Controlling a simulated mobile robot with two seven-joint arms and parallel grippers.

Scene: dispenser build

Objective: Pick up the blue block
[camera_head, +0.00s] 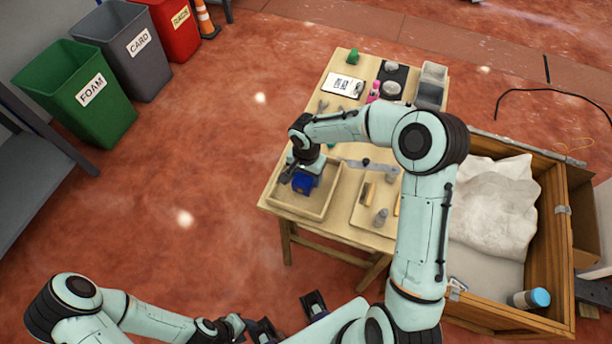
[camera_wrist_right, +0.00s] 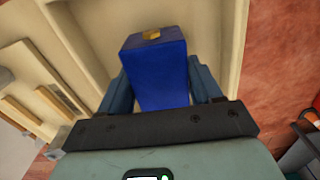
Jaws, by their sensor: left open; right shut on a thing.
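The blue block (camera_head: 303,185) is at the shallow wooden tray (camera_head: 318,208) on the near left corner of the table. My right gripper (camera_head: 299,179) reaches down over the tray and is shut on the block. In the right wrist view the blue block (camera_wrist_right: 158,72) sits between the two fingers, with a small yellow-orange patch on its end. I cannot tell whether the block touches the tray floor. My left gripper (camera_head: 290,318) is open and empty at the bottom of the head view, away from the table.
A wooden board (camera_head: 367,205) with several parts lies right of the tray. More small items and a grey bin (camera_head: 432,85) stand at the table's far end. A wooden crate (camera_head: 555,255) with white sheeting is on the right. Waste bins (camera_head: 85,95) stand at upper left.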

